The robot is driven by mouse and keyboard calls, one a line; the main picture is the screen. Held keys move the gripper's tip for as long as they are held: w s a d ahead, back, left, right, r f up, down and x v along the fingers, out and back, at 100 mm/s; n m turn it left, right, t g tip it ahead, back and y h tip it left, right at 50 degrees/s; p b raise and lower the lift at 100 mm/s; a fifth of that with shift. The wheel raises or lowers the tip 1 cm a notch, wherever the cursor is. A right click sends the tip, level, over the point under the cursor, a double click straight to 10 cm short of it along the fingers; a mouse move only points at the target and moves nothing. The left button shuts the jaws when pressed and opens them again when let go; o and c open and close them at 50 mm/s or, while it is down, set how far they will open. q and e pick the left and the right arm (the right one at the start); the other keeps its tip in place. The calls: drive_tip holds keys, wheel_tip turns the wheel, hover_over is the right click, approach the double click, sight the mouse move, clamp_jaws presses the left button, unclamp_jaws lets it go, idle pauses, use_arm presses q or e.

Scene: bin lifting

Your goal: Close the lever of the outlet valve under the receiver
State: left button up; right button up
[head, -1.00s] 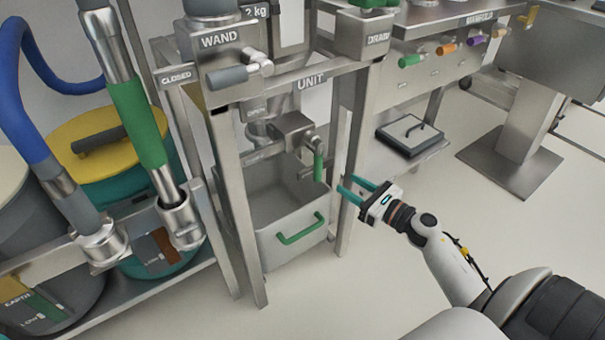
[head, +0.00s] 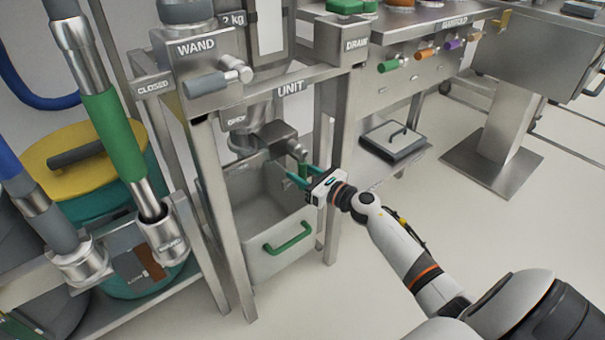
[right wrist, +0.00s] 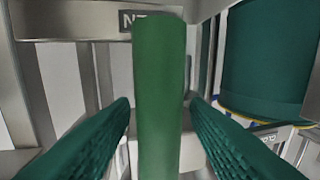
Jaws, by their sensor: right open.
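The outlet valve (head: 277,138) is a grey metal block under the receiver (head: 250,112), inside the steel frame marked UNIT. Its lever has a green grip (head: 303,160), mostly hidden behind my gripper in the head view. In the right wrist view the green grip (right wrist: 160,95) stands upright between my two fingers. My right gripper (head: 301,178) is open, with its teal fingers one on each side of the grip. A gap shows on both sides in the wrist view; I cannot tell whether either finger touches it. My left gripper is not in view.
A grey bin (head: 262,240) with a green handle stands below the valve. A frame post (head: 336,170) rises close beside my right gripper. A yellow-lidded drum (head: 75,160) and a green-gripped wand (head: 112,130) are at the left.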

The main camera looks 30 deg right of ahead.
clamp_jaws()
